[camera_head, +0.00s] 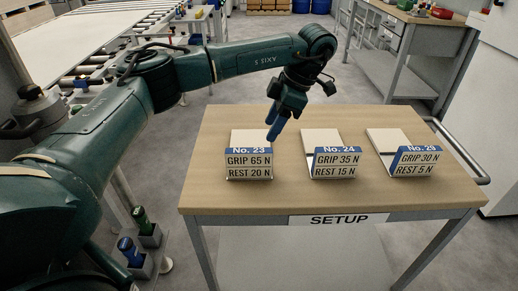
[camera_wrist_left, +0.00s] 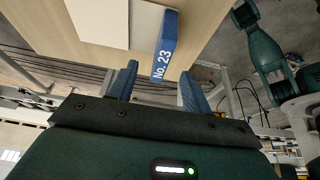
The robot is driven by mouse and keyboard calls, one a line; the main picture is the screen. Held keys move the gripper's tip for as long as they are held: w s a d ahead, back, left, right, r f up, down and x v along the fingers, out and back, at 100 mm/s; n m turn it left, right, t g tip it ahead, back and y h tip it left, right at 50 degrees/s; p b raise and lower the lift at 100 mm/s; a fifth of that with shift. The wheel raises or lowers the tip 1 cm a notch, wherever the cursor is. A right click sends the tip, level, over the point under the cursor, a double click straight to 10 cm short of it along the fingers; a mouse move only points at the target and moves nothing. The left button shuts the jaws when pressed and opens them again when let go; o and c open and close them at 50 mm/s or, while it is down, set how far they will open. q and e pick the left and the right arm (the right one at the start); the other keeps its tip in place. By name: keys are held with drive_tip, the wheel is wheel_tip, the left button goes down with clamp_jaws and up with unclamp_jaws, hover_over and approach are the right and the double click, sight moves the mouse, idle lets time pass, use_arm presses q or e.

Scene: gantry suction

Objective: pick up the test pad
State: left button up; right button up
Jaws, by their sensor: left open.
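Three pale flat square pads lie on the wooden table, each behind a label card. The left pad (camera_head: 251,138) is behind the card No. 23 (camera_head: 249,163), marked GRIP 65 N, REST 20 N. The middle pad (camera_head: 321,140) is behind the card No. 24 (camera_head: 338,162). The right pad (camera_head: 387,140) is behind a card marked GRIP 30 N, REST 5 N (camera_head: 415,161). My left gripper (camera_head: 274,128), with blue fingers, is open and empty above the left pad's right side. In the wrist view a pale pad (camera_wrist_left: 95,20) and card No. 23 (camera_wrist_left: 166,45) show beyond the fingers (camera_wrist_left: 157,86).
The table (camera_head: 330,195) has a SETUP sign (camera_head: 338,219) on its front edge and a metal rail (camera_head: 458,150) at its right. Bare wood lies between the pads and around them. A roller conveyor (camera_head: 100,55) stands at left, a workbench (camera_head: 400,65) behind at right.

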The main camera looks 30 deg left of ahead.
sight(249, 161)
use_arm(q)
drive_tip(key=x, duration=0.2)
drive_tip(key=b+x, duration=0.1)
drive_tip(key=x, duration=0.4)
drive_tip(key=shift+s+b, duration=0.3)
drive_tip(key=x, duration=0.4)
drive_tip(key=shift+s+a+f, duration=0.1)
drive_tip(key=shift+s+a, duration=0.25)
drive_tip(key=shift+s, duration=0.05)
drive_tip(key=shift+a+f, duration=0.1)
drive_tip(key=shift+f, duration=0.35)
clamp_jaws()
